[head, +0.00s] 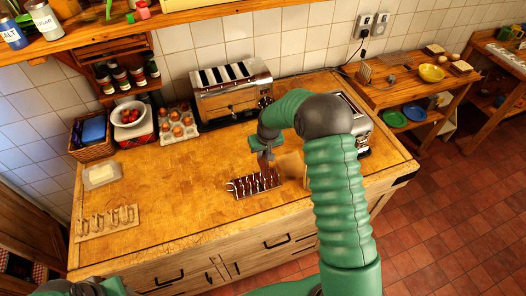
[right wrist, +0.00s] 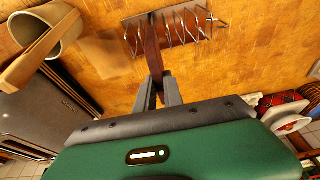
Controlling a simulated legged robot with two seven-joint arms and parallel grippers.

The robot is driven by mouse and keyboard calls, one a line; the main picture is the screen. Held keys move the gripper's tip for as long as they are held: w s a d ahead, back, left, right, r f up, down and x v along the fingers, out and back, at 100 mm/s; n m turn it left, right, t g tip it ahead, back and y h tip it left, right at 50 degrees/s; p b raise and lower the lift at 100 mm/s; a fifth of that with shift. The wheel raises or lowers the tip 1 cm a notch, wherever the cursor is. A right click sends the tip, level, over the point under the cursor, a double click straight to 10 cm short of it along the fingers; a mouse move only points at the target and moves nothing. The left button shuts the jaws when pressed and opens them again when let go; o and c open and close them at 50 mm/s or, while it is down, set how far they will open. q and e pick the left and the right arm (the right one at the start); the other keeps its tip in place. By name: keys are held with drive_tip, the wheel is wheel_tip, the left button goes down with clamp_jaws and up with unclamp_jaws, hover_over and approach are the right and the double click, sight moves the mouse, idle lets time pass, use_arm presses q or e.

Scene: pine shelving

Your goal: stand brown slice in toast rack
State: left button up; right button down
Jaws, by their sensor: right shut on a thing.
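The toast rack (head: 241,191) stands near the front of the wooden counter, a dark base with a row of wire loops. It also shows at the top of the right wrist view (right wrist: 190,34). My right gripper (head: 266,154) is above the rack's right end, pointing down. Its fingers (right wrist: 158,88) are shut on the brown slice (right wrist: 152,48), seen edge-on. My left gripper is not in view.
A chrome toaster (head: 233,92) stands behind the rack, with an egg tray (head: 179,124) left of it. A second toaster (head: 361,124) is partly behind my right arm. A board with hooks (head: 108,221) and a butter dish (head: 101,174) lie left. The counter's middle is clear.

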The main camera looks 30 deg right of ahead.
drive_tip(key=shift+a+f, duration=0.15)
drive_tip(key=shift+a, duration=0.15)
drive_tip(key=a+f+b, duration=0.3)
drive_tip(key=shift+s+f, duration=0.1)
drive_tip(key=shift+f, duration=0.1)
drive_tip(key=shift+s+d+f+b, duration=0.1)
drive_tip(key=shift+d+f+b, duration=0.1)
drive_tip(key=shift+d+f, duration=0.25)
drive_tip(key=shift+s+d+f+b, duration=0.15)
drive_tip(key=shift+d+f, duration=0.1)
drive_tip(key=shift+d, duration=0.4)
drive_tip(key=c, duration=1.6)
unclamp_jaws()
drive_tip(key=shift+w+d+f, duration=0.15)
drive_tip(key=shift+w+d, duration=0.05)
drive_tip(key=shift+w, duration=0.3)
drive_tip(key=shift+o, duration=1.1)
drive_tip(key=shift+a, duration=0.15)
use_arm(q)
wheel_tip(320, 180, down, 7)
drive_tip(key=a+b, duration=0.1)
drive_tip(key=b, duration=0.2)
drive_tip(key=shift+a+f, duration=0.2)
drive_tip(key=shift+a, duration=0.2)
use_arm(e)
drive_tip(key=a+v, duration=0.1)
drive_tip(key=v, duration=1.6)
drive_tip(key=shift+s+r, duration=0.2)
drive_tip(key=shift+r, duration=0.15)
